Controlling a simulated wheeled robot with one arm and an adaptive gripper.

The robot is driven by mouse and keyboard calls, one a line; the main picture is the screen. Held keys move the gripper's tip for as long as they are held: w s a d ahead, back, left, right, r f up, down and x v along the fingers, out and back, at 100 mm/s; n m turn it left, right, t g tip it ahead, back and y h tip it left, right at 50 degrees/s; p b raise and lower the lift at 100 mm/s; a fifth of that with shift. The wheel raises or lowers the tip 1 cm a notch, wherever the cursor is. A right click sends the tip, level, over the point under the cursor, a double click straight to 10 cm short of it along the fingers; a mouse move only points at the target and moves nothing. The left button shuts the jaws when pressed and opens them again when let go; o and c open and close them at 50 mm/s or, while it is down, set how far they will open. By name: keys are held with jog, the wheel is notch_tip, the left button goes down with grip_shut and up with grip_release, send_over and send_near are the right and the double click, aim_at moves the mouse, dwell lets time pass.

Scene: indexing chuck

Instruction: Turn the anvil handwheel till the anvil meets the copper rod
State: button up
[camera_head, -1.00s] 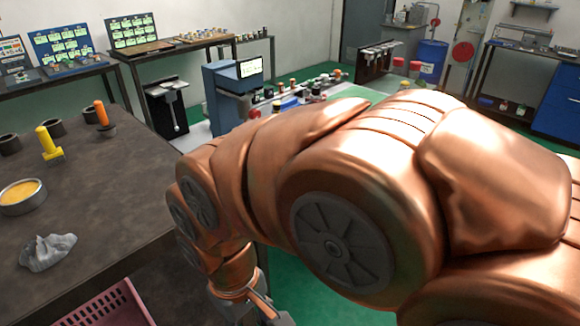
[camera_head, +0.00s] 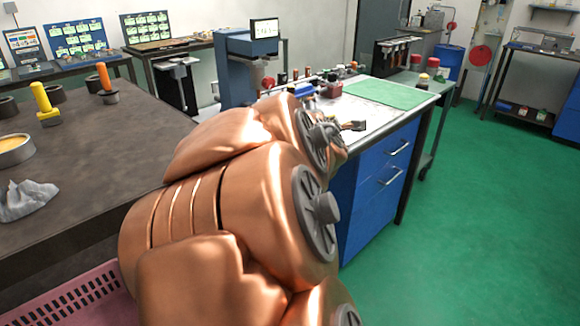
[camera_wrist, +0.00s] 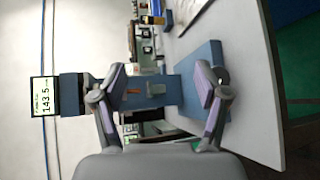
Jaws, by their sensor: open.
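The anvil is not distinct. My gripper (camera_wrist: 160,78) is open, its fingers apart and empty, facing the machine.
The white bench top (camera_head: 352,112) holds several small coloured items and a green mat (camera_head: 390,93). Blue drawers (camera_head: 385,175) are below. A dark table (camera_head: 110,130) with yellow and orange handled tools lies left. Green floor (camera_head: 450,220) at right is clear.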

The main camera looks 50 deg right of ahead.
notch_tip(320, 180, down, 13)
jog(key=w+n+t+y+b, duration=0.2)
jog(key=n+t+y+b, duration=0.75)
jog(key=n, duration=1.45)
jog(key=shift+g, duration=0.65)
jog(key=shift+w+d+f+b, duration=0.1)
jog(key=shift+w+d+b, duration=0.1)
jog(key=shift+w+b, duration=0.65)
jog(key=shift+w+d+r+b, duration=0.1)
jog(key=shift+w+d+b, duration=0.2)
jog(key=shift+w, duration=0.95)
jog(key=shift+w+d+f+b, duration=0.15)
jog(key=shift+w+b, duration=0.5)
jog(key=shift+w, duration=0.4)
jog(key=c, duration=1.2)
